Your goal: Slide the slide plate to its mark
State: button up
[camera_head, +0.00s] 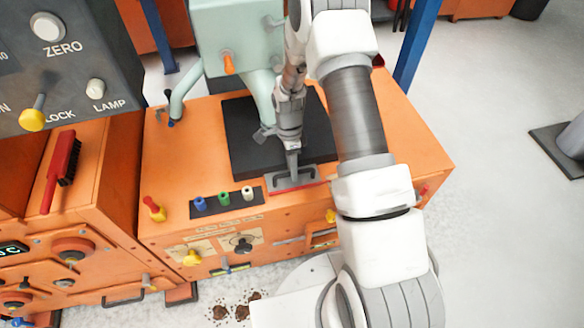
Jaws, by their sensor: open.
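The slide plate (277,184) looks like a small grey plate with a dark bar handle, lying on top of the orange cabinet at the front edge of a black pad. A red strip (299,188) runs along its front edge; I cannot tell whether this is the mark. My gripper (292,172) points down at the plate, with its fingertips at or just above the handle. The jaws are open, though the gap between them is too small to see clearly. I cannot tell whether they touch the handle. My arm covers the area to the right of the plate.
The black pad (243,135) lies behind the plate, under a pale green machine (232,38). Blue, green and white knobs (224,199) stand to the left, with a red-yellow lever (154,208). A grey panel (70,60) rises at left. Open floor lies right.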

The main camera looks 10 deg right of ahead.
jog(key=shift+f, duration=0.1)
grip_shut()
dwell(1.4)
